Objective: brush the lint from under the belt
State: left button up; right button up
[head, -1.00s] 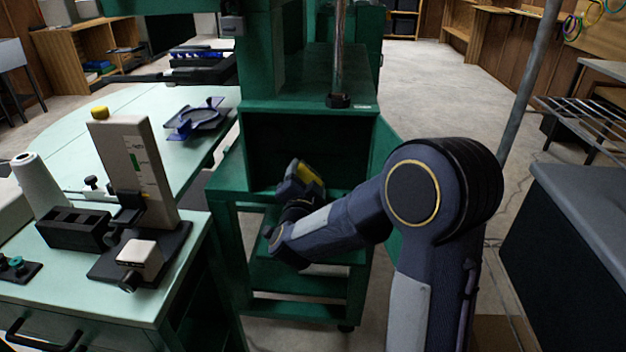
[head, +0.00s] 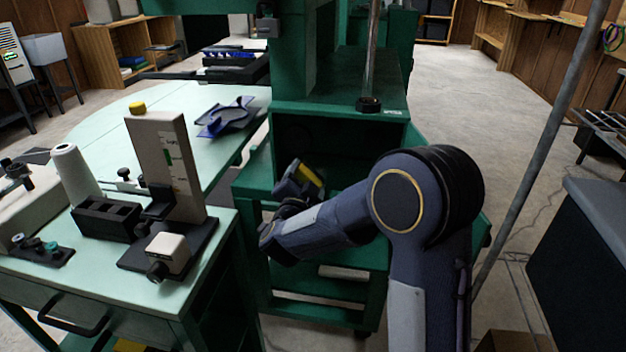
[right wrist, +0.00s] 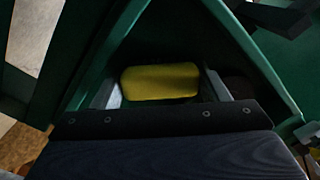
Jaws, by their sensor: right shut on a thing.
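My right gripper (head: 296,182) is at the front of the open compartment of the green machine (head: 338,104). In the right wrist view its two grey fingers (right wrist: 165,88) are shut on a yellow block-shaped thing (right wrist: 160,80), possibly the brush's handle. A yellow patch of it also shows in the head view (head: 309,174). Any bristles are hidden. The inside of the compartment is dark, and I cannot make out a belt or lint in it. My left gripper is out of view.
A pale green bench (head: 90,262) at the left carries a grey upright gauge (head: 167,160), a white thread cone (head: 76,172) and a black block holder (head: 106,219). A slanted grey pole (head: 540,150) and a dark cabinet (head: 585,255) stand at the right. Open floor lies behind.

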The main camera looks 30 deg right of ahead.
aim_at(305, 181)
jog(key=shift+s+a, duration=0.25)
jog(key=shift+a, duration=0.1)
jog(key=shift+v, duration=2.55)
jog(key=shift+v, duration=1.5)
